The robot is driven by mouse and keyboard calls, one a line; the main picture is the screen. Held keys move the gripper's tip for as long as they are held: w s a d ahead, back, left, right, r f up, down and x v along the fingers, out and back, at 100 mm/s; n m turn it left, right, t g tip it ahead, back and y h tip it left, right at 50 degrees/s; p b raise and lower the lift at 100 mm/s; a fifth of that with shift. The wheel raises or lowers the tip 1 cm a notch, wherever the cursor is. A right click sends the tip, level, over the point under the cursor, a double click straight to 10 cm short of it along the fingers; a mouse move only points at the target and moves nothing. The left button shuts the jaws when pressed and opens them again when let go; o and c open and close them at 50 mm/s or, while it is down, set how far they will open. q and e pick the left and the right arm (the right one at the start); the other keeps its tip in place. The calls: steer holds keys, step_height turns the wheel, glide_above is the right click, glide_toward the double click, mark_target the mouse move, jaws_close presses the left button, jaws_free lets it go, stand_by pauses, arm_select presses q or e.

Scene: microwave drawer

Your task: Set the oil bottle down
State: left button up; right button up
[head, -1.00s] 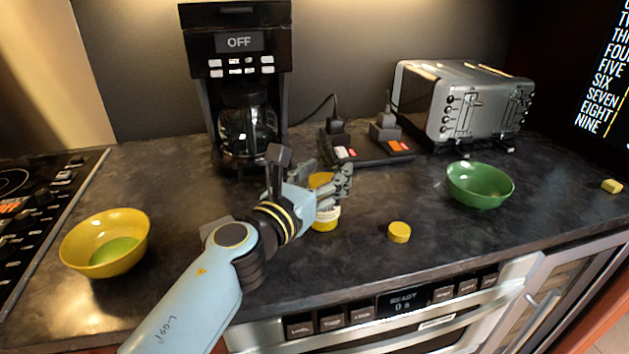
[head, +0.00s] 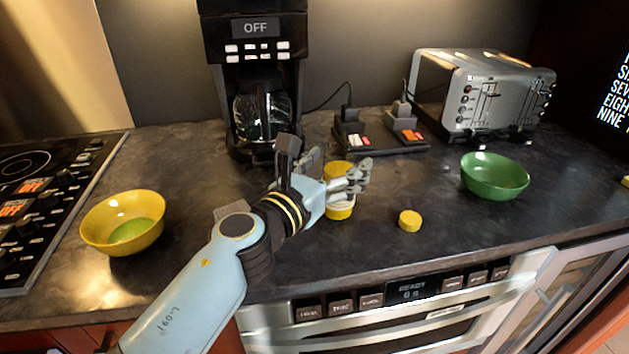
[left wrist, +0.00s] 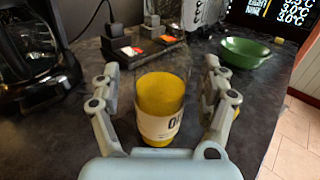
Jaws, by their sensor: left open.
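The oil bottle (head: 339,208), yellow with a pale label, stands upright on the dark counter (head: 330,258), partly hidden behind my left gripper in the head view. In the left wrist view the bottle (left wrist: 160,105) sits between the two fingers, with a visible gap on each side. My left gripper (head: 340,178) is open around the bottle; its fingers also show in the left wrist view (left wrist: 160,88). A round yellow cap (head: 410,221) lies on the counter to the right of the bottle. My right gripper is not in view.
A yellow bowl (head: 100,226) is at the left beside the stovetop (head: 60,190). A green bowl (head: 495,180) is at the right. The coffee maker (head: 258,75), a power strip (head: 380,145) and a toaster (head: 480,95) stand behind. Counter between bottle and green bowl is mostly clear.

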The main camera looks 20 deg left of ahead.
arm_select(q)
steer(key=s+a+b, duration=0.1)
steer(key=s+a, duration=0.1)
steer(key=s, duration=0.8)
steer(key=shift+s+b, duration=0.2)
steer(key=shift+b, duration=0.1)
